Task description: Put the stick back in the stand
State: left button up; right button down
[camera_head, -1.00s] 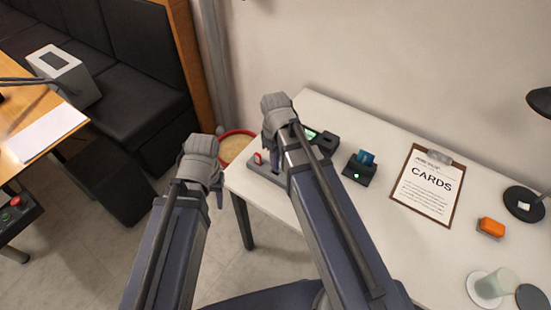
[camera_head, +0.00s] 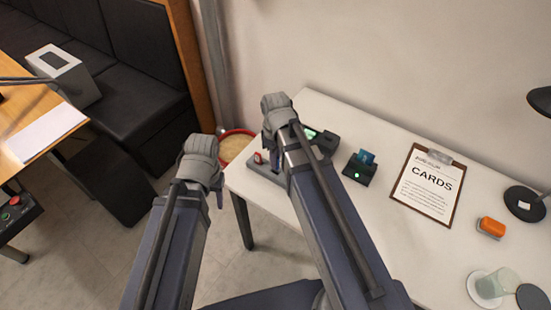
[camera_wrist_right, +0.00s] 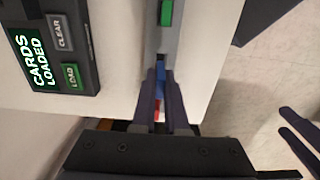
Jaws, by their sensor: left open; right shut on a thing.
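My right gripper (camera_wrist_right: 160,92) is shut on a blue stick (camera_wrist_right: 161,73), seen end-on between the fingertips in the right wrist view. It is over the narrow grey stand (camera_wrist_right: 172,43) at the table's left end. A green piece (camera_wrist_right: 167,12) and a red piece (camera_wrist_right: 157,112) show along the same stand. I cannot tell whether the blue stick is seated or just above its slot. In the head view the stand (camera_head: 268,176) is partly hidden by my right arm, and the red piece (camera_head: 258,157) shows on its left. My left gripper (camera_head: 219,198) is open and empty, left of the table.
A dark device (camera_wrist_right: 55,45) with a green screen reading CARDS LOADED stands close beside the stand. A small dark holder (camera_head: 359,172) with a blue card, a clipboard (camera_head: 428,187) and an orange block (camera_head: 491,226) lie further right. A red-rimmed bin (camera_head: 236,132) stands beyond the table's left edge.

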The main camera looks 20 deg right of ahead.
jog(key=shift+f+b, duration=1.5)
jog(key=shift+f, duration=0.1)
dwell(0.3)
jog(key=c, duration=0.9)
grip_release()
jog(key=shift+o, duration=0.2)
notch_tip(320, 180, up, 8)
jog(key=p, duration=0.8)
notch_tip(320, 180, up, 6)
jog(key=p, duration=0.6)
jog(key=shift+f, duration=0.1)
